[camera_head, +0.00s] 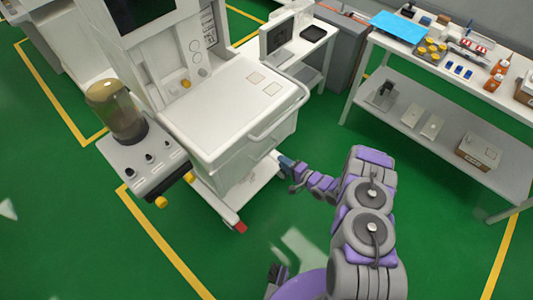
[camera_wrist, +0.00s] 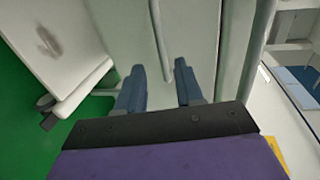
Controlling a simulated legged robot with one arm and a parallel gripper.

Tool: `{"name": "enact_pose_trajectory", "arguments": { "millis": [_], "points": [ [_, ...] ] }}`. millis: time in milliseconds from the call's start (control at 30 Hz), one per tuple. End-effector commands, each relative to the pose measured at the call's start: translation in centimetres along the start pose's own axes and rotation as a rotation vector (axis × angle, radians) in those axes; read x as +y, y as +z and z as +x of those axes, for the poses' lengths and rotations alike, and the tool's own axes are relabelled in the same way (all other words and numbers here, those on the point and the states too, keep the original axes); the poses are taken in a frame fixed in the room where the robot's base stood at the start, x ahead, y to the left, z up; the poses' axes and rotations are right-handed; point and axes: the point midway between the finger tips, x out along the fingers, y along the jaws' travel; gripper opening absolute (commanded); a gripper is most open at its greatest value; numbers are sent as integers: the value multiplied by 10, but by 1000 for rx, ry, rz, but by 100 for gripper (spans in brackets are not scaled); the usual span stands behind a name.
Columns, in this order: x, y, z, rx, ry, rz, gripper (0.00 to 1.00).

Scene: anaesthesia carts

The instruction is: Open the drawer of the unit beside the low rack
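The white anaesthesia cart (camera_head: 235,110) stands left of centre in the head view, with a flat top and a rounded push bar (camera_head: 285,115) along its front edge. My gripper (camera_head: 286,166) is low at the cart's front right side, below the push bar. In the wrist view, my gripper (camera_wrist: 159,66) has two blue fingers apart, facing a pale front panel (camera_wrist: 195,35). A thin pale bar (camera_wrist: 159,38) runs down the panel and ends between the fingertips. I cannot tell whether the fingers touch it.
A two-level rack (camera_head: 400,85) with trays and small parts stands at the right. A laptop (camera_head: 278,40) sits on a small table behind the cart. A canister (camera_head: 115,110) stands on the cart's left side shelf. Green floor (camera_head: 265,245) is clear in front.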

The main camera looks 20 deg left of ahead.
Motion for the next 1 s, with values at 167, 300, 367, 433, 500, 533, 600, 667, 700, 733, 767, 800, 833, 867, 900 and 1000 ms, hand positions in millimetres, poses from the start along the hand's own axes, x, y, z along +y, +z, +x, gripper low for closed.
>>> {"name": "enact_pose_trajectory", "arguments": {
  "millis": [167,300,367,433,500,533,600,667,700,733,767,800,833,867,900,1000],
  "points": [
    [2,1,35,-4,0,-7,36],
    [2,1,61,-4,-1,-5,36],
    [1,1,71,-3,-2,-4,36],
    [0,1,81,-3,-3,-4,36],
    [0,0,89,-2,-4,-5,36],
    [-1,-1,92,-2,-4,-5,36],
    [-1,0,98,-2,-4,-4,36],
    [-1,0,101,-1,-4,-3,36],
    [-1,0,102,0,-3,-2,36],
    [-1,0,102,0,-3,-1,36],
    [-1,0,103,0,-3,-1,36],
    [-1,0,103,1,-3,-1,36],
    [-1,0,103,1,-2,-1,36],
    [-1,0,103,1,-2,-1,36],
    [-1,0,103,0,-2,-1,36],
    [-1,0,103,0,-2,-1,35]
  ]
}}
